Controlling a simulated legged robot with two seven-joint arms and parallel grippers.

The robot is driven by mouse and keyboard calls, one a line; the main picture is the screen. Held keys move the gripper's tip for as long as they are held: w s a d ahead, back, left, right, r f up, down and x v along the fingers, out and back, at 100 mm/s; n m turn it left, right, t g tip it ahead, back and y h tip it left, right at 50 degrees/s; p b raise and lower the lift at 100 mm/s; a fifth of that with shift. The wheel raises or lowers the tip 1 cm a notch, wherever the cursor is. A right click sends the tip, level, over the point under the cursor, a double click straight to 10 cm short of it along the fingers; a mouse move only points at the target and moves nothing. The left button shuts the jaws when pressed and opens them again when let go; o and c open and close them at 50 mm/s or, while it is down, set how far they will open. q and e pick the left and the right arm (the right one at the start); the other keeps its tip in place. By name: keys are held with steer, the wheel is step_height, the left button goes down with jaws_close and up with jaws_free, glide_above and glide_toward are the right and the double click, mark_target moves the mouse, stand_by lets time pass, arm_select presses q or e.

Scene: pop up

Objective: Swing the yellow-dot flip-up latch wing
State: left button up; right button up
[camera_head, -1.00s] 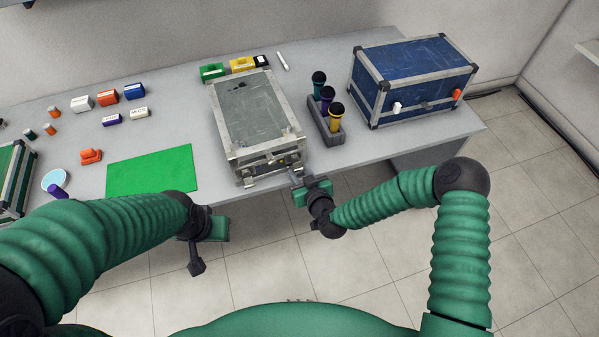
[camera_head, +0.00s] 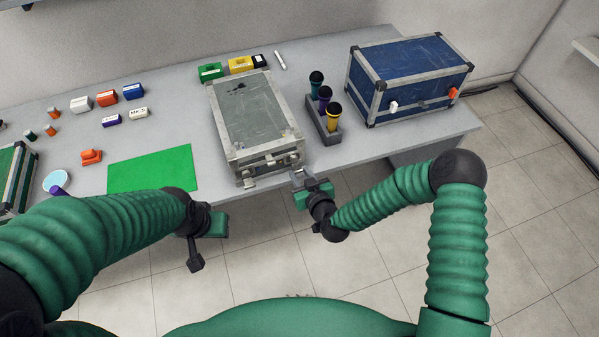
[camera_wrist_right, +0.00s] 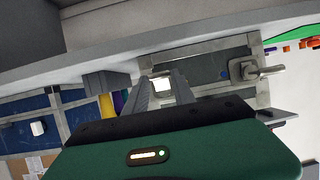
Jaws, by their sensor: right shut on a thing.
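A grey scuffed case (camera_head: 258,108) with metal edges sits at the table's front edge in the head view. Its left latch (camera_head: 249,183) stands out from the front face; a latch also shows at the right in the right wrist view (camera_wrist_right: 250,70). My right gripper (camera_head: 299,176) is at the case's front right corner. In the right wrist view its fingers (camera_wrist_right: 161,88) are shut on a small pale latch wing (camera_wrist_right: 161,83), mostly hidden between them. No yellow dot can be made out. My left gripper (camera_head: 205,240) hangs before the table, away from the case; its fingers are unclear.
A holder (camera_head: 325,133) with three dark-topped handles stands right of the case, and a blue case (camera_head: 410,75) is farther right. A green mat (camera_head: 153,170) lies left. Several small coloured blocks lie at the back left. The floor in front is clear.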

steer(key=shift+r, duration=0.2)
steer(key=shift+c, duration=0.2)
steer(key=shift+s+r+p, duration=0.3)
steer(key=shift+p, duration=0.1)
steer(key=shift+s+d, duration=0.1)
steer(key=shift+s, duration=0.05)
jaws_close()
steer(key=shift+o, duration=2.2)
jaws_free()
steer(key=shift+f, duration=0.1)
steer(key=p+v, duration=0.5)
steer(key=v, duration=1.1)
steer(key=shift+s+d+r, duration=0.15)
steer(key=shift+s+r, duration=0.05)
steer(key=shift+r, duration=0.05)
